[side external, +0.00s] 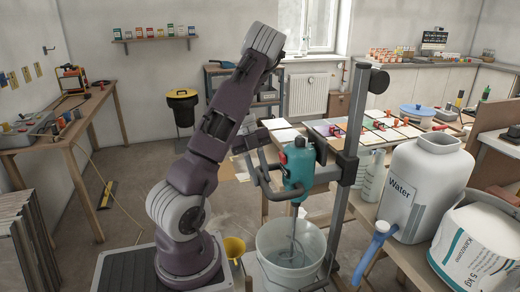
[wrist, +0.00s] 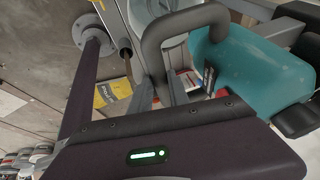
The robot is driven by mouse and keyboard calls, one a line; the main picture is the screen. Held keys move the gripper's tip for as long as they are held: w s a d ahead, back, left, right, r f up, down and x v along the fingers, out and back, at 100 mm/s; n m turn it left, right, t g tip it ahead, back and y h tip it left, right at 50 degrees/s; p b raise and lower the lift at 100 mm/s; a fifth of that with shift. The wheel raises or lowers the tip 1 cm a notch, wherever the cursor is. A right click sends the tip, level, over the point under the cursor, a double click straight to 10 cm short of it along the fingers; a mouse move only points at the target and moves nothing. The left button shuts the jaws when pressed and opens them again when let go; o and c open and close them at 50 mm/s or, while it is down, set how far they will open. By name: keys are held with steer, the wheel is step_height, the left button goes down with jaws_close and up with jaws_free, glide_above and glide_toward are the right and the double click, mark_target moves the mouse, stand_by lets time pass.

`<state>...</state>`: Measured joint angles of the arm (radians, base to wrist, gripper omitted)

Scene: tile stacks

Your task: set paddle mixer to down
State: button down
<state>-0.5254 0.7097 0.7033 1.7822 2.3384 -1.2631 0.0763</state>
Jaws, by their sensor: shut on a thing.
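My gripper (side external: 262,160) is at the mixer's left handle. In the wrist view the teal body (wrist: 250,65) is at the right, and my gripper's fingers (wrist: 162,92) are shut on the dark handle tube (wrist: 185,28). The exact contact is partly hidden.
A white water container (side external: 425,180) with a blue spout (side external: 376,243) and an open sack (side external: 480,245) stand on the right bench. A yellow funnel (side external: 234,247) is left of the bucket. A table with tiles and papers (side external: 375,130) lies behind the stand.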

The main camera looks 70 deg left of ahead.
step_height(320, 180, down, 8)
steer(key=shift+r, duration=0.15)
steer(key=shift+s, duration=0.1)
steer(key=c, duration=1.3)
jaws_free()
steer(key=shift+o, duration=0.2)
steer(key=v, duration=0.7)
steer(key=shift+r, duration=0.15)
